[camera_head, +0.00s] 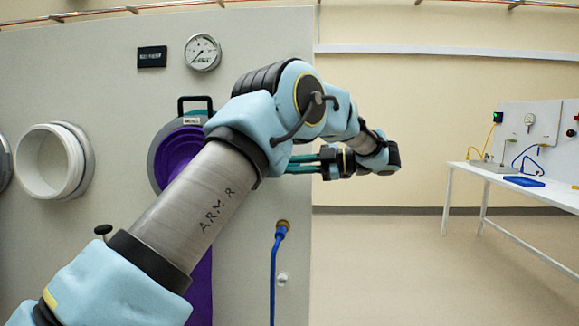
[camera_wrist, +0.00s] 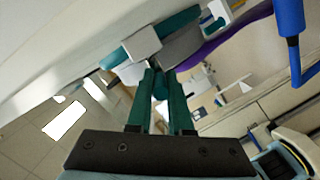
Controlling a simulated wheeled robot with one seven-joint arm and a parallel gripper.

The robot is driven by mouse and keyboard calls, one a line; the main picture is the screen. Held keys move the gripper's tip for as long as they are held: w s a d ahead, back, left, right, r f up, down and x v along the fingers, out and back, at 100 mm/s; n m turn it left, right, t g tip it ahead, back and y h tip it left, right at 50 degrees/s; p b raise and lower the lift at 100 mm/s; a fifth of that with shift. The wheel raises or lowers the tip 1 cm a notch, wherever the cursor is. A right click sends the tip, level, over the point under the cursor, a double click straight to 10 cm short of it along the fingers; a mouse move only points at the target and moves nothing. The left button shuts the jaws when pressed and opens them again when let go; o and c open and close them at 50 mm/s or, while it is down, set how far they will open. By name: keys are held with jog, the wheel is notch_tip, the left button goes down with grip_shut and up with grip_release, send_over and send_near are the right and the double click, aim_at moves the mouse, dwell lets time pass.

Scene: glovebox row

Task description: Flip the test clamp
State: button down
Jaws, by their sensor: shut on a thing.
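My gripper (camera_wrist: 163,95) has its two green fingers close around a small teal piece in the wrist view. That piece joins a clamp-like part with a white block (camera_wrist: 140,42), a grey block (camera_wrist: 181,47) and a teal bar (camera_wrist: 181,22) on the panel. I take this to be the test clamp, but no label is legible there. In the head view, my gripper's fingers (camera_head: 301,163) point left towards the panel, and their tips and the held piece are hidden behind my arm.
A round port with a purple glove (camera_head: 178,152) is on the panel (camera_head: 95,95), partly behind my arm. A white port (camera_head: 50,162) is to its left. A gauge (camera_head: 202,52) is above. A blue hose (camera_head: 274,275) hangs below. Open floor lies right, before a white bench (camera_head: 520,183).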

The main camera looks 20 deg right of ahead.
jog(key=c, duration=0.8)
grip_release()
jog(key=shift+c, duration=0.2)
jog(key=v, duration=1)
jog(key=shift+s+d, duration=0.2)
jog(key=shift+d, duration=0.15)
